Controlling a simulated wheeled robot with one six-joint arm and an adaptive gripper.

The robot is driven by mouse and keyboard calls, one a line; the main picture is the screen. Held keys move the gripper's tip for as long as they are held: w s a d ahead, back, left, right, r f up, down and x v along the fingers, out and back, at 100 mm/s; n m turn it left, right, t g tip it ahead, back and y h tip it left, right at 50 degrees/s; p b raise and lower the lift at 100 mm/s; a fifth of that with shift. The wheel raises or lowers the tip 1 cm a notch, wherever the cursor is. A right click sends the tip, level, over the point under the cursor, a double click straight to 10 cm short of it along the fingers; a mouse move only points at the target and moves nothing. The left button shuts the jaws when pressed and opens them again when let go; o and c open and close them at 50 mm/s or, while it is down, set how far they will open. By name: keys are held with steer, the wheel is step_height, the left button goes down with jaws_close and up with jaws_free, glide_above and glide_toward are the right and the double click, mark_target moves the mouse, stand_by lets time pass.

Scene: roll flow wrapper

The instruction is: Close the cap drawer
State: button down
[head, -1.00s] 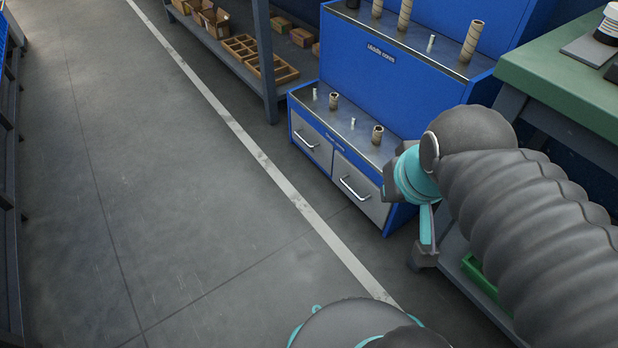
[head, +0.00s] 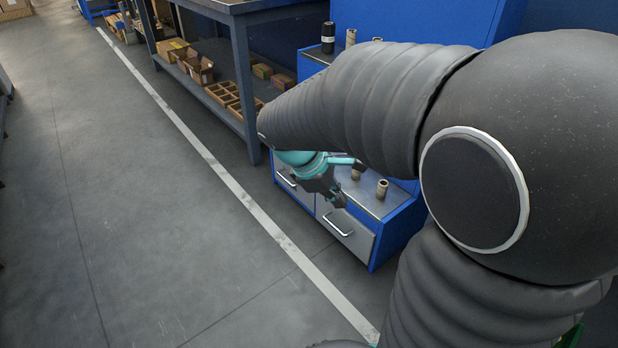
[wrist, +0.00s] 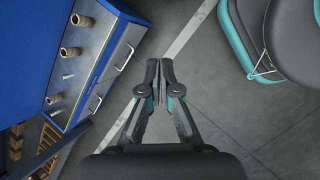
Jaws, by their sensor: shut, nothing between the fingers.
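The low blue cabinet (head: 385,251) has two grey drawers side by side. The right drawer (head: 352,240) with its bar handle shows in the head view. The left drawer (head: 284,187) is partly hidden behind my gripper (head: 338,198). Both drawer fronts look about flush with the cabinet; I cannot tell which is the cap drawer. In the wrist view the cabinet (wrist: 84,62) lies to the left, with both handles visible. There my gripper (wrist: 160,66) is shut and empty, over the floor in front of the drawers and apart from them.
Cardboard tubes (head: 382,189) stand on the cabinet's top. A shelf bench (head: 240,90) with boxes stands to its left in the head view. The floor (head: 130,220) in front is clear, with a white line (head: 215,172).

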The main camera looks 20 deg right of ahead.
steer(key=w+d+f+n+h, duration=0.2)
steer(key=w+f+n+h, duration=0.5)
steer(key=w+f+n, duration=0.7)
steer(key=w+a+f+n+t+h+b, duration=0.1)
steer(key=w+a+f+n+t+h, duration=0.2)
steer(key=f+n, duration=0.6)
steer(key=w+f+n+t+h+b, duration=0.1)
steer(key=w+f+n+t, duration=0.35)
steer(key=f, duration=0.95)
steer(key=w+d, duration=0.2)
steer(key=d, duration=0.4)
steer(key=w+d+n+g, duration=0.1)
steer(key=w+d, duration=0.2)
steer(key=d, duration=0.3)
steer(key=shift+w+d+r, duration=0.2)
steer(key=shift+w+d, duration=0.1)
steer(key=shift+d, duration=0.1)
steer(key=shift+w, duration=0.1)
